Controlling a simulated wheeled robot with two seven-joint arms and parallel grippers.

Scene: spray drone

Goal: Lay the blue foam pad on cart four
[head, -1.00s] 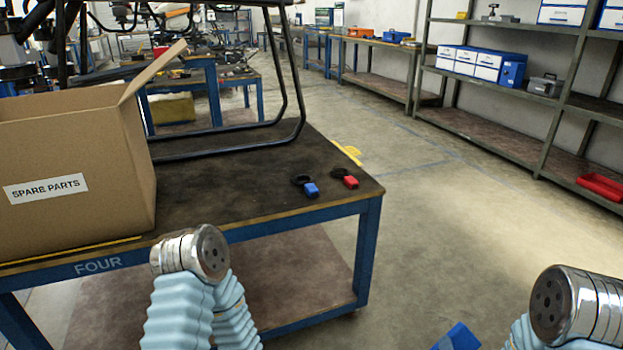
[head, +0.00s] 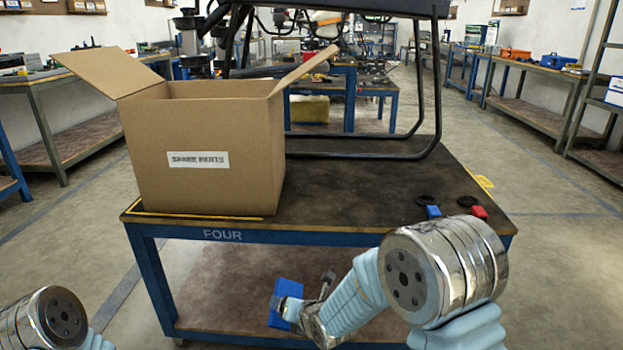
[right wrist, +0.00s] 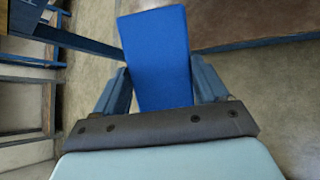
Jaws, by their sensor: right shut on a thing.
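The blue foam pad (head: 281,303) is in my right gripper (head: 291,306), low in front of cart four, below the level of its top. In the right wrist view the pad (right wrist: 157,60) sticks out from between the two fingers of the right gripper (right wrist: 160,92), which is shut on it. Cart four (head: 350,194), with a dark top and blue frame marked FOUR, stands ahead. The pad is apart from the cart's top. Only a link of my left arm shows at the lower left; its gripper is out of view.
An open cardboard box (head: 215,145) marked SPARE PARTS fills the top's left side. A black tubular frame (head: 437,110) stands behind it. Small blue (head: 434,212) and red (head: 479,212) items lie at the right front. The middle front of the top is bare.

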